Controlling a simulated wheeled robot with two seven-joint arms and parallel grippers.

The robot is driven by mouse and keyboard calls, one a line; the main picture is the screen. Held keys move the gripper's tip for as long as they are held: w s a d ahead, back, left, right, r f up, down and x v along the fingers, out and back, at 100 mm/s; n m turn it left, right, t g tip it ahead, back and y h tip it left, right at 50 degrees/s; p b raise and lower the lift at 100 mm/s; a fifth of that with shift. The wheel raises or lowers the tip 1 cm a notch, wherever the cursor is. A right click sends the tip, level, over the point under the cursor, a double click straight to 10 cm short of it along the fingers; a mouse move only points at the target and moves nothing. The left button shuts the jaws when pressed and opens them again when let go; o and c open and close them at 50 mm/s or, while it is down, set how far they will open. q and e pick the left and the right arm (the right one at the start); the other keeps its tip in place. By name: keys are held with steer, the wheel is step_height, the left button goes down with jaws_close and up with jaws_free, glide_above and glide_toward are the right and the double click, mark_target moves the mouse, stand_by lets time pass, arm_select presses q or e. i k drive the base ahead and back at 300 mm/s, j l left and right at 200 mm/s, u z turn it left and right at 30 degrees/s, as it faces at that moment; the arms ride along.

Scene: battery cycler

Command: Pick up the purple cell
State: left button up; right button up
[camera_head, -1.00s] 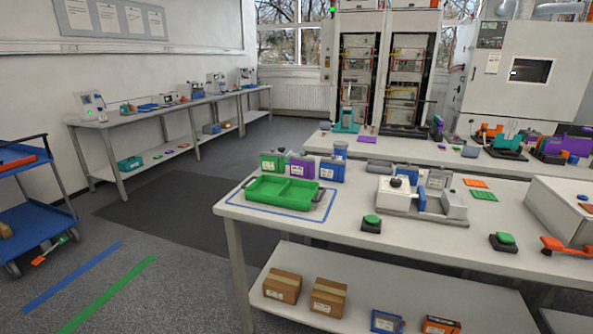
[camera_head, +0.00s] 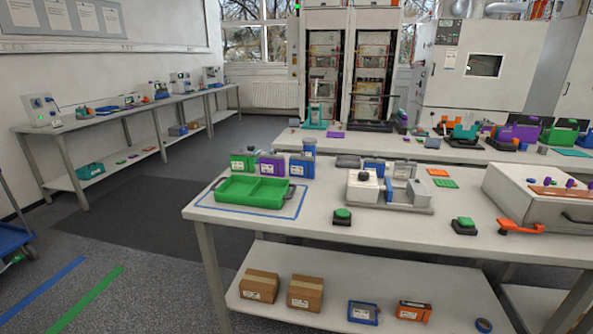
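A purple cell (camera_head: 271,167) with a white label stands upright on the near table. It is between a green cell (camera_head: 242,162) on its left and a blue cell (camera_head: 302,167) on its right. The three stand just behind a green two-compartment tray (camera_head: 252,201), which looks empty. A larger purple block (camera_head: 518,133) is on the far bench at the right. Neither of my grippers is in view.
The near table (camera_head: 330,232) holds a grey-white fixture (camera_head: 405,209), green push buttons (camera_head: 464,222) and a white box (camera_head: 540,195) at the right. Its lower shelf carries cardboard boxes (camera_head: 305,291). Floor is open to the left, with a blue trolley (camera_head: 12,238) at the edge.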

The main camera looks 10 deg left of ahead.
mark_target(272, 167)
steer(key=i+j+u, duration=0.7)
steer(key=u, duration=0.2)
steer(key=i+j+u, duration=0.25)
steer(key=u, duration=0.15)
steer(key=i+j+u, duration=0.25)
steer(key=u, duration=0.15)
steer(key=i+u, duration=0.6)
steer(key=u, duration=0.2)
steer(key=i+j+z, duration=0.15)
steer(key=i+z, duration=0.15)
steer(key=i, duration=0.2)
steer(key=i+j+z, duration=0.3)
steer(key=i, duration=0.15)
